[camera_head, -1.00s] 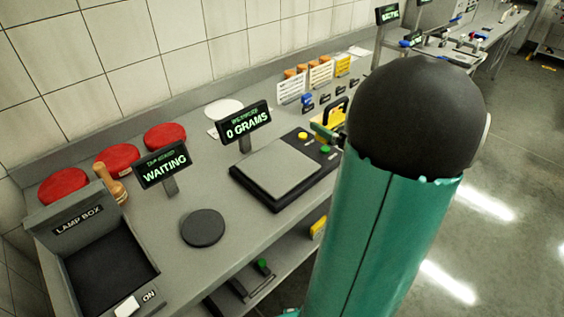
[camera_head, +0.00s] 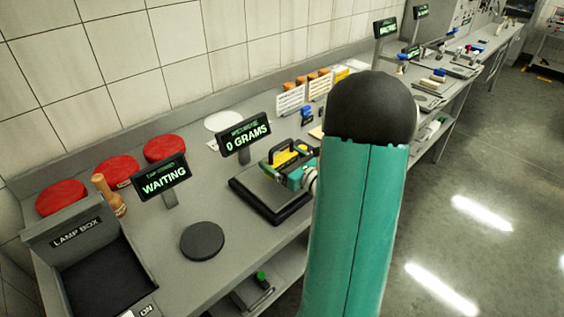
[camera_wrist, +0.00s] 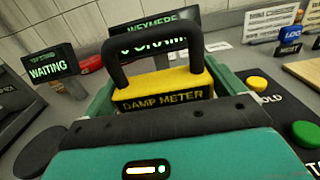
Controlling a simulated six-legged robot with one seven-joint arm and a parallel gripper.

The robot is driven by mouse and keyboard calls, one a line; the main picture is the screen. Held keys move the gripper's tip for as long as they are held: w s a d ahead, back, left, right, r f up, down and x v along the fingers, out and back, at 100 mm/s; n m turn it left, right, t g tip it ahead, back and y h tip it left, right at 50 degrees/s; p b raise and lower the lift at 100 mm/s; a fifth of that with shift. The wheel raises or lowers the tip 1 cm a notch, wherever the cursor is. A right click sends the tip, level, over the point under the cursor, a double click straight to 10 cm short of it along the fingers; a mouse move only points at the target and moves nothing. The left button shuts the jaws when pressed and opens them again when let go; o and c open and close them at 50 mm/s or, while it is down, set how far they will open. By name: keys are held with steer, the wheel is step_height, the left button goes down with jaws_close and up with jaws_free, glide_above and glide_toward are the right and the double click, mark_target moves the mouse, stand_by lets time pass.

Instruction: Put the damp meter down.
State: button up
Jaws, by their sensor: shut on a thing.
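The damp meter (camera_wrist: 165,90) is a yellow block with a black handle and its name on the front. It sits between the fingers of my gripper (camera_wrist: 160,105) in the wrist view. In the head view the yellow and black meter (camera_head: 287,157) shows over the back right part of the weighing scale (camera_head: 262,202), whose display reads 0 GRAMS. My gripper (camera_head: 292,172) is shut on the meter there.
A round black pad (camera_head: 202,241) under a WAITING sign (camera_head: 163,178) is left of the scale. The lamp box (camera_head: 100,275) stands at the front left. Red wheels (camera_head: 62,197) and a wooden-handled tool (camera_head: 109,194) are behind. Yellow and green buttons (camera_wrist: 257,83) are right of the meter.

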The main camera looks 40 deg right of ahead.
steer(key=shift+f, duration=0.45)
steer(key=shift+f, duration=0.1)
steer(key=o, duration=0.9)
steer(key=shift+f, duration=0.1)
